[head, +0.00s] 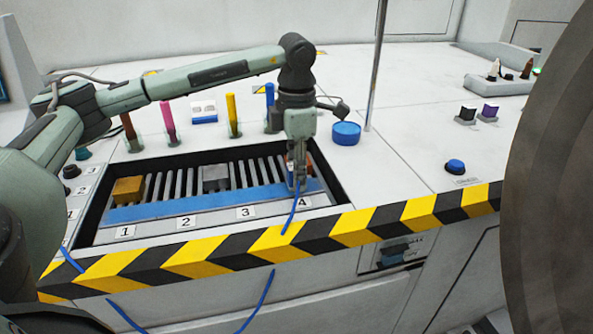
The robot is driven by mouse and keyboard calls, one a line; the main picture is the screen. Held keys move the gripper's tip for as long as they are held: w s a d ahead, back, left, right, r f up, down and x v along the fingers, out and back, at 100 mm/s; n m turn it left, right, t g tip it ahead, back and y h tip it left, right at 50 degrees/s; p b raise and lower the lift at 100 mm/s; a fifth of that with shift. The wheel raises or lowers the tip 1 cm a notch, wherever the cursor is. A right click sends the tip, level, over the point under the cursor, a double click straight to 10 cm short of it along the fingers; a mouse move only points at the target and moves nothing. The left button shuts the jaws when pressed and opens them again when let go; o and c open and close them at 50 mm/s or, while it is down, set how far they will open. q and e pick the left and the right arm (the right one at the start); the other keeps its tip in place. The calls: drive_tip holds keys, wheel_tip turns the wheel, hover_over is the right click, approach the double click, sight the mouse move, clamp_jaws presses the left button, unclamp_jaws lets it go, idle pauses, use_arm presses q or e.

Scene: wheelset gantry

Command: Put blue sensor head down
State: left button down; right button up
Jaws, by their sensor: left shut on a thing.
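My left gripper (298,178) points down over the right end of the recessed slotted tray (183,222), at the slot marked 4. It is shut on the blue sensor head, which is small here and mostly hidden by the fingers. A blue cable (293,216) runs from the fingertips down over the striped front edge. I cannot tell whether the head touches the tray floor. My right gripper is not in view.
A gold block (128,190) sits at slot 1 and a grey block (215,178) near slot 3. An orange-brown piece (311,164) shows behind the gripper. A blue round container (346,133), a metal pole (376,70) and a blue button (455,166) stand right of the tray.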

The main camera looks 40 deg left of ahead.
use_arm(q)
drive_tip(key=shift+f, duration=0.1)
drive_tip(key=c, duration=1.3)
unclamp_jaws()
drive_tip(key=shift+o, duration=0.2)
wheel_tip(320, 180, up, 12)
drive_tip(key=shift+s, duration=0.1)
